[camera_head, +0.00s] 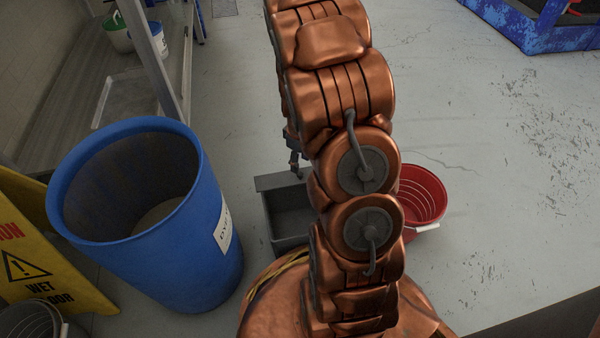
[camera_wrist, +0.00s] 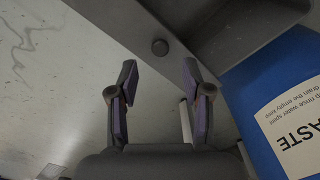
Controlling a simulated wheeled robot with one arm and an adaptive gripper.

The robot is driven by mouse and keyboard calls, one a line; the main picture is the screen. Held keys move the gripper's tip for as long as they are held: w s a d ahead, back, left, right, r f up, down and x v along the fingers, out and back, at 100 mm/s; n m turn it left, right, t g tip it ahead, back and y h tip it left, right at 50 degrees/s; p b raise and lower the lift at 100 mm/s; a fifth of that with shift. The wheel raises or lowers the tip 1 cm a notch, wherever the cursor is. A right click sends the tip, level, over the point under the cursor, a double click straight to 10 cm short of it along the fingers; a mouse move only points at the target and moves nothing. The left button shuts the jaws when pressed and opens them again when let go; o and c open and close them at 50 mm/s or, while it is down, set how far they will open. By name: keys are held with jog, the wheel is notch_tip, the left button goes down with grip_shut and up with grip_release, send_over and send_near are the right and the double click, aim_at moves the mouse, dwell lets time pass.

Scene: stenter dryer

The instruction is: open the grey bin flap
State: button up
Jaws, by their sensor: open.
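The grey bin (camera_head: 288,222) stands on the floor between the blue barrel and my arm. Its flap (camera_head: 272,182) shows as a flat plate along the far edge, and part of the dark inside is visible in front of it. My arm hides the bin's right side. My gripper (camera_head: 294,160) is just beyond the flap, partly hidden by my arm. In the wrist view, my gripper (camera_wrist: 160,92) is open with nothing between its fingers.
The blue barrel (camera_head: 215,250) stands close to the bin's left; its labelled side fills the right of the wrist view (camera_wrist: 250,85). A red bucket (camera_head: 425,200) is right of my arm. A yellow wet-floor sign (camera_head: 40,260) is at far left. Open floor lies right.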

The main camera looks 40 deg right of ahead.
aim_at(300, 174)
notch_tip(300, 174, down, 5)
jog(key=shift+f+b, duration=0.1)
jog(key=shift+b, duration=0.8)
grip_shut()
